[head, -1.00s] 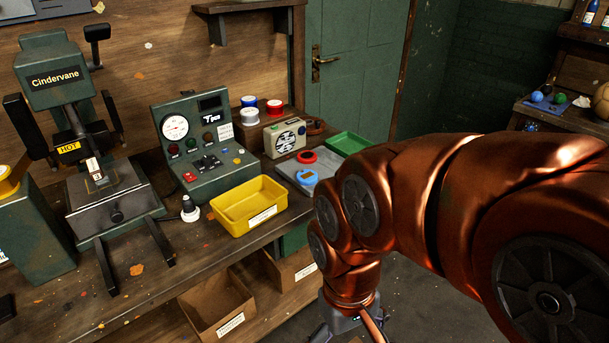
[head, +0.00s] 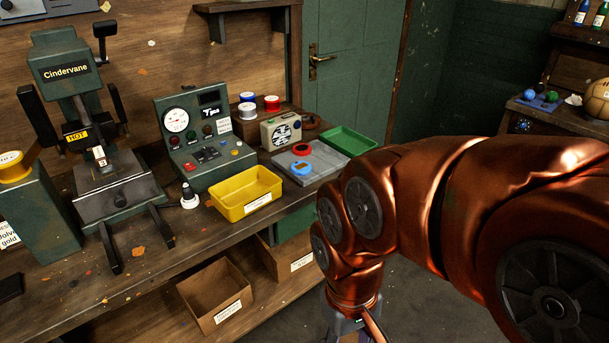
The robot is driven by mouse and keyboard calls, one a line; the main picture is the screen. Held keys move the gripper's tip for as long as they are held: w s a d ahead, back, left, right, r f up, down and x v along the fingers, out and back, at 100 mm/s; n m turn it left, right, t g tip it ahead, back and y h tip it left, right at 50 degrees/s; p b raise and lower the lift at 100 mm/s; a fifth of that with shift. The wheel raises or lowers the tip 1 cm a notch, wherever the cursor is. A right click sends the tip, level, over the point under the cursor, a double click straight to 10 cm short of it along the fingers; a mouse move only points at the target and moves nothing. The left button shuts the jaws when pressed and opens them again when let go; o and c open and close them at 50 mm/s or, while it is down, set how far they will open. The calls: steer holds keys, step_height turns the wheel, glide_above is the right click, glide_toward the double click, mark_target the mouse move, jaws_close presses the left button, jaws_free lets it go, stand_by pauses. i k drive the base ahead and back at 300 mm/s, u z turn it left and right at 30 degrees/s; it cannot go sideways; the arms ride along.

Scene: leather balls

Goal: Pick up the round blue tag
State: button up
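The round blue tag (head: 301,169) lies on a flat grey tray (head: 325,163) near the right end of the workbench. A round red tag (head: 302,150) lies just behind it on the same tray. My copper-coloured arm fills the right side and bends down just right of the tray. Only the grey top of my gripper (head: 345,324) shows at the bottom edge, below bench height and in front of the bench. Its fingers are cut off by the frame, so I cannot see their opening.
A yellow bin (head: 246,194) stands left of the tray, and a green tray (head: 348,141) lies behind it to the right. A speaker-like box (head: 281,132) stands behind. Open cardboard boxes (head: 215,293) sit below the bench. Floor right of the bench is clear.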

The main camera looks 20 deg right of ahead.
mark_target(299, 167)
steer(key=k, duration=1.1)
steer(key=z, duration=0.75)
steer(key=i, duration=1.45)
steer(key=u, duration=0.75)
steer(key=i, duration=0.6)
steer(key=u, duration=0.65)
